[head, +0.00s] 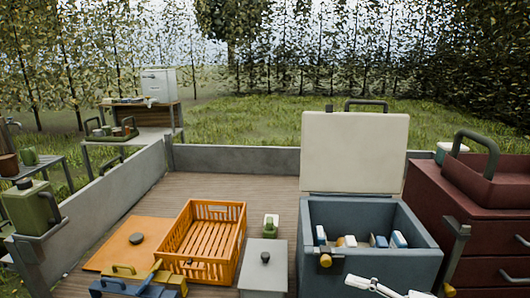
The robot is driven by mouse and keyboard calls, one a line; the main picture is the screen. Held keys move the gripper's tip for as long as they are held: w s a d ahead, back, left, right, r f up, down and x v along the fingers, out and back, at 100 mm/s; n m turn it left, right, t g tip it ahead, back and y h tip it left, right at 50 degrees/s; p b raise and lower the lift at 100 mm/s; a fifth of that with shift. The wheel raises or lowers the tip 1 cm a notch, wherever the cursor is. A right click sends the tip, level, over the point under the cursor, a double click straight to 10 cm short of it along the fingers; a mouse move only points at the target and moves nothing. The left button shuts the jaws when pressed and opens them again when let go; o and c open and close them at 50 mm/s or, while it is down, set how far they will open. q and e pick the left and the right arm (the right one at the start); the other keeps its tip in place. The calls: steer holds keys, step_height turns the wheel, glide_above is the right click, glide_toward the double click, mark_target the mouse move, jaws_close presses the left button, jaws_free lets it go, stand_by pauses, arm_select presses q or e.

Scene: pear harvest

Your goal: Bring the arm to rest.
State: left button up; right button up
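Part of my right gripper (385,288), pale grey and dark, shows at the bottom edge, in front of the cool box. It is cut off by the frame, and I cannot tell whether its fingers are open or shut. I see nothing held in it. My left gripper is not in view. The blue-grey cool box (414,266) stands with its cream lid (354,150) raised. Several small white, blue and tan items lie inside it.
An empty orange crate (238,243) stands on the wooden deck (262,188), left of a grey lidded box (263,277). A small green-and-white item (271,224) stands behind that box. Dark red drawers (490,240) are at right. A low grey wall (235,159) bounds the deck.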

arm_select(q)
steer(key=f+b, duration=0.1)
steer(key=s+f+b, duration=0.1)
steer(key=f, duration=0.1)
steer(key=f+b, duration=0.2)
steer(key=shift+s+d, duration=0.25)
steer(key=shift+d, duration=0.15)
arm_select(e)
steer(key=s+a+f+m+h, duration=0.1)
steer(key=s+f+m+h, duration=0.2)
steer(key=s+f+m, duration=0.3)
steer(key=s+a+f+m+h, duration=0.1)
steer(key=s+f+m+h, duration=0.3)
steer(key=f+m, duration=0.6)
steer(key=s+a+f+m+t+h, duration=0.1)
steer(key=s+f+m+h, duration=0.3)
steer(key=s+f+m, duration=0.4)
step_height(320, 180, down, 6)
steer(key=shift+s+f+m, duration=0.1)
steer(key=shift+s+m, duration=0.3)
steer(key=shift+m, duration=0.1)
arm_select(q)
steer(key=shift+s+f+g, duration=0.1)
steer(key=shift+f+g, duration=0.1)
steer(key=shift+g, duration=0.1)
arm_select(e)
steer(key=shift+a, duration=0.1)
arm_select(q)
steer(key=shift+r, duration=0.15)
